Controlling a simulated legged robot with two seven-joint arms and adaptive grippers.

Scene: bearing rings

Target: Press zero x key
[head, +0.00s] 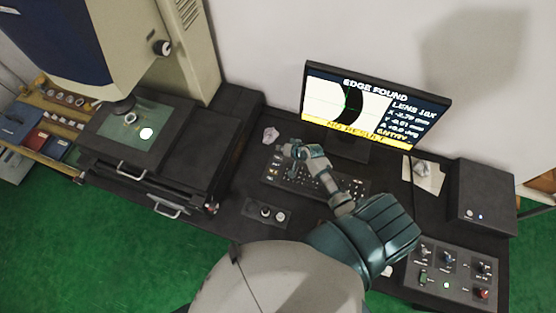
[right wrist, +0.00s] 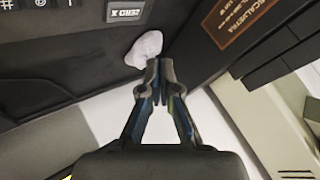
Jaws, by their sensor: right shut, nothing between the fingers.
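The ZERO X key (right wrist: 125,11) is a grey labelled key on the dark keyboard, at the top of the right wrist view. The keyboard (head: 350,186) lies on the desk below the monitor in the head view. My right gripper (head: 293,152) is over the keyboard's left part and hides some keys. In the right wrist view its fingers (right wrist: 159,92) are shut with nothing between them, below and to the right of the ZERO X key in the picture. Whether they touch anything I cannot tell. My left gripper is not in view.
The monitor (head: 372,105) reads EDGE FOUND, NO RESULT and ENTRY. A crumpled white piece (right wrist: 144,49) lies beside the fingertips. A small knob box (head: 266,213) stands in front of the keyboard. A switch panel (head: 455,268) is at the right, the measuring machine's stage (head: 115,145) at the left.

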